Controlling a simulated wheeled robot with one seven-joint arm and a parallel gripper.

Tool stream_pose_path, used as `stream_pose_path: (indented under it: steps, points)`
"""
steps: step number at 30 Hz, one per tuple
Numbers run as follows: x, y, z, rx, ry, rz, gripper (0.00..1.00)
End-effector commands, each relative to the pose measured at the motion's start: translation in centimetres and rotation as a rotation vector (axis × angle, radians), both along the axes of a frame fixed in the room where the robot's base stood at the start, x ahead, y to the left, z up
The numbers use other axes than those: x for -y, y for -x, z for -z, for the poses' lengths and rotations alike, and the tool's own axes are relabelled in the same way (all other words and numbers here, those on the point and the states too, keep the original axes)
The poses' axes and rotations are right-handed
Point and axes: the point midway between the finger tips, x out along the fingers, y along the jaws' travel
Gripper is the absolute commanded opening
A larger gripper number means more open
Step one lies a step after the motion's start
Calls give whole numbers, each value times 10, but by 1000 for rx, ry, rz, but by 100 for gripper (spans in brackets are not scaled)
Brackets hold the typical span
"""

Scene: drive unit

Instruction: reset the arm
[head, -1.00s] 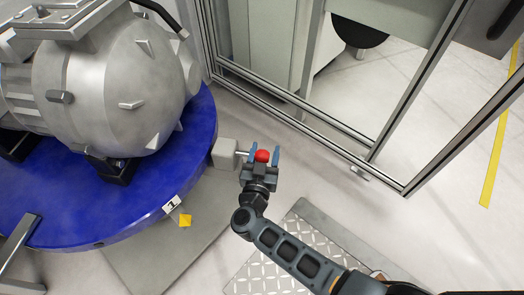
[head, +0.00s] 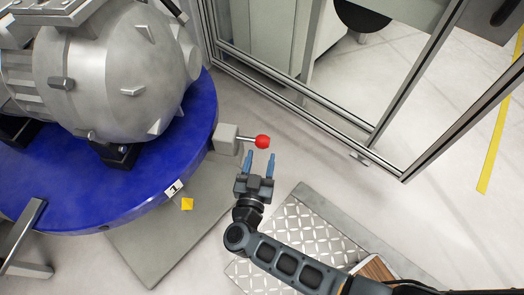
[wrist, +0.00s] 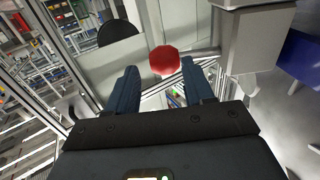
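My gripper (head: 260,164) is open and empty in the head view. Its two blue fingers point toward a red ball knob (head: 262,142), with a small gap between the fingertips and the knob. The knob sits on a thin metal lever (head: 245,138) that comes out of a grey box (head: 226,140) beside the blue round table. In the wrist view the red knob (wrist: 164,60) shows just beyond and between the spread fingers (wrist: 162,90), and the grey box (wrist: 255,40) is at the upper right.
A blue round table (head: 150,195) carries a large grey metal housing (head: 110,85) at the left. A framed glass enclosure (head: 300,110) stands behind the knob. A tread-plate step (head: 300,235) lies below my arm. Pale floor is open at the right.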

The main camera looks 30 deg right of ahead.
Motion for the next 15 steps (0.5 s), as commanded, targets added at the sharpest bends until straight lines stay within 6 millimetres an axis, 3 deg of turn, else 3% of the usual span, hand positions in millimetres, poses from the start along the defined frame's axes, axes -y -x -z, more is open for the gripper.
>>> stream_pose_path:
  steps: [15]
  points:
    - [-1, 0, 0, 1, -1, -1, 52]
